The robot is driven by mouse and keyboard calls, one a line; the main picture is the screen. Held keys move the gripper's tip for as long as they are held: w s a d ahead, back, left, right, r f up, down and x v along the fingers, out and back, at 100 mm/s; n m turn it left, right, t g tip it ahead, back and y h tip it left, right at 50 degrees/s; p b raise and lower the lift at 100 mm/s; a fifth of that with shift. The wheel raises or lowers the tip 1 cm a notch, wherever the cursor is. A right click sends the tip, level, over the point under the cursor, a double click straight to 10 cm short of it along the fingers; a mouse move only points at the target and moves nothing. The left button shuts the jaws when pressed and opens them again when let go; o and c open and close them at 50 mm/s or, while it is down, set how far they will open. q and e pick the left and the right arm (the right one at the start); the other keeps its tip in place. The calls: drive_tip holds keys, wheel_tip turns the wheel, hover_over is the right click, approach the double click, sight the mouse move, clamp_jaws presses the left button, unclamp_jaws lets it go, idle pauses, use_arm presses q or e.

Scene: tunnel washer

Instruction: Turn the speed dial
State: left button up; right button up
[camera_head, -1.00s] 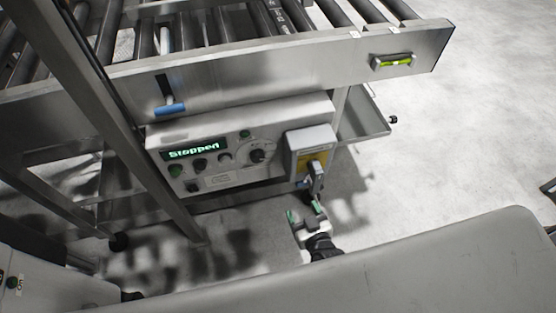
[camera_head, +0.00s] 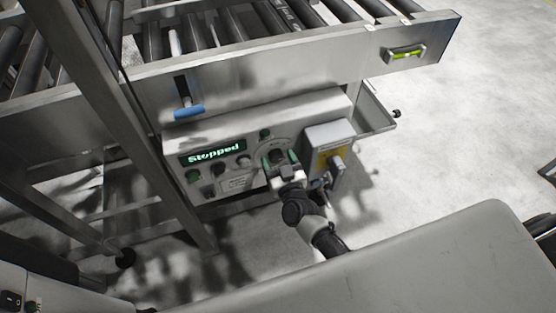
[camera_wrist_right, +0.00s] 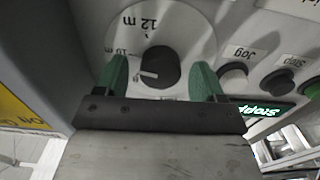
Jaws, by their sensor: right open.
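The speed dial is a black round knob (camera_wrist_right: 158,67) on a white scale plate with "12 m" printed on it, seen in the right wrist view. Its white pointer mark points to the left in that view. My right gripper (camera_head: 280,158) is at the dial on the control panel (camera_head: 219,197) in the head view. Its green fingertips (camera_wrist_right: 161,72) are open, one on either side of the knob, with a visible gap to each side. In the head view the gripper partly covers the dial. My left gripper is not in view.
The panel display (camera_head: 212,153) reads "Stopped". Buttons labelled Jog (camera_wrist_right: 233,77) and Stop (camera_wrist_right: 279,82) sit beside the dial. A grey box with a yellow plate and switch handle (camera_head: 336,163) stands close right of my gripper. The roller conveyor frame (camera_head: 300,70) is above.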

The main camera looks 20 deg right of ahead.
drive_tip(key=shift+w, duration=0.1)
drive_tip(key=c, duration=0.9)
drive_tip(key=m, duration=0.4)
drive_tip(key=shift+m, duration=0.3)
drive_tip(key=m+b, duration=0.1)
drive_tip(key=m, duration=0.4)
drive_tip(key=shift+m, duration=0.3)
drive_tip(key=o, duration=0.9)
